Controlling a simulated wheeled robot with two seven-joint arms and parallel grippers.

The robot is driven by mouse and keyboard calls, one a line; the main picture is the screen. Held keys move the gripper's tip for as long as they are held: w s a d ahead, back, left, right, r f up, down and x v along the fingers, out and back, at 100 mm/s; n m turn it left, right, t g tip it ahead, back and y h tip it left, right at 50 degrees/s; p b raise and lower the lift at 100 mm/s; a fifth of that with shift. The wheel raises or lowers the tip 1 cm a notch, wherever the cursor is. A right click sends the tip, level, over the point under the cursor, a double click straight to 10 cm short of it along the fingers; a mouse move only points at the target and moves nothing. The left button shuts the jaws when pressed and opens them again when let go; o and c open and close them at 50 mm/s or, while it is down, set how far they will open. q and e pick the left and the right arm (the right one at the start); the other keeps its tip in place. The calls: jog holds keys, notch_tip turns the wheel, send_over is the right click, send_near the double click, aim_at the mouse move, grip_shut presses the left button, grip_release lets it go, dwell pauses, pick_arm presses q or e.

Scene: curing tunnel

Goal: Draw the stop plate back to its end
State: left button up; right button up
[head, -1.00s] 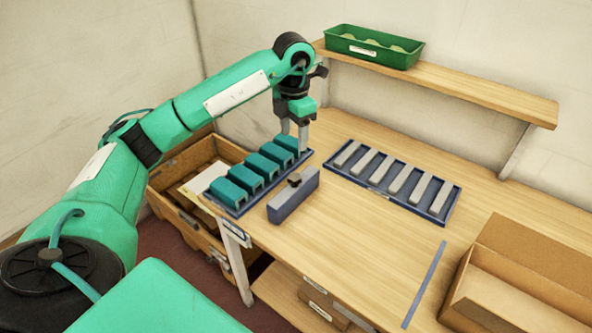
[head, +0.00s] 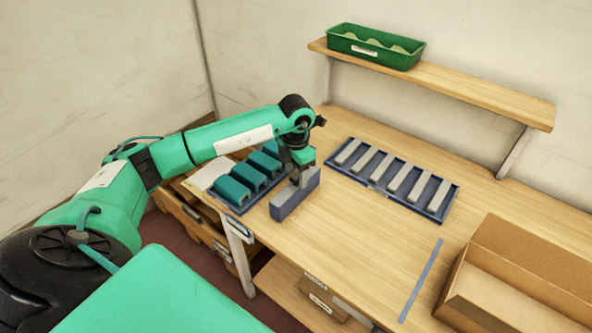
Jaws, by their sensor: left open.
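The stop plate (head: 290,203) is an upright blue-grey bar on the wooden table, beside the tray of teal blocks. My left gripper (head: 301,182) is open and reaches down at the top of the stop plate, where its knob was visible before. The gripper hides the knob, and I cannot tell whether the fingers touch it. My right gripper is not in view.
A blue tray (head: 241,207) holds several teal blocks (head: 232,190), partly behind my left arm. Another blue tray (head: 443,208) holds several grey bars. A flat blue strip (head: 421,280) lies near an open cardboard box (head: 520,275). Table between plate and strip is clear.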

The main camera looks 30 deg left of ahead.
pick_arm(q)
grip_shut()
jog(key=shift+w+a+b, duration=0.1)
jog(key=shift+a+b, duration=0.2)
jog(key=shift+a, duration=0.05)
jog(key=a+b, duration=0.1)
jog(key=a, duration=0.2)
jog(key=a+b, duration=0.1)
jog(key=a, duration=0.1)
jog(key=shift+w+a+r+b, duration=0.2)
jog(key=shift+a+b, duration=0.1)
jog(key=shift+a, duration=0.1)
grip_release()
jog(key=shift+a+f, duration=0.1)
jog(key=shift+a, duration=0.05)
